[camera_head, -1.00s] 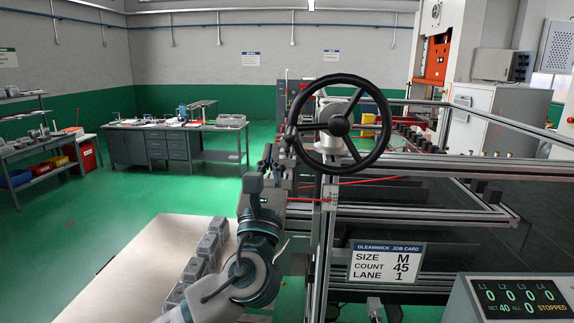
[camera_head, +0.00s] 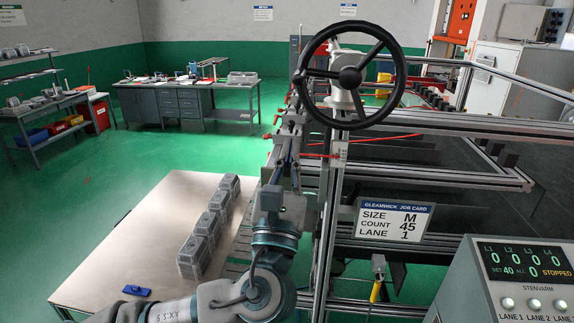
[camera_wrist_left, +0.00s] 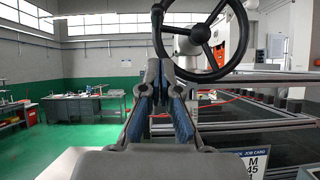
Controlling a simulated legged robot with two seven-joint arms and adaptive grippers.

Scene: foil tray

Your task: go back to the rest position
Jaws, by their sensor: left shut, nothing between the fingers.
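My left gripper (camera_head: 288,145) shows in the head view above its wrist, pointing away from me, below and left of the black handwheel (camera_head: 350,76). It is shut and holds nothing. In the left wrist view its two grey fingers with blue pads (camera_wrist_left: 163,75) point forward, and the handwheel (camera_wrist_left: 207,47) stands behind them to the right. My left forearm reaches in from the bottom of the head view. My right gripper is in neither view.
A pale table (camera_head: 130,246) carries a row of stacked grey trays (camera_head: 208,228) and a blue object (camera_head: 137,291), left of my arm. The metal machine frame (camera_head: 325,210), job card (camera_head: 394,221) and control panel (camera_head: 525,275) stand right. Green floor (camera_head: 95,185) is open beyond.

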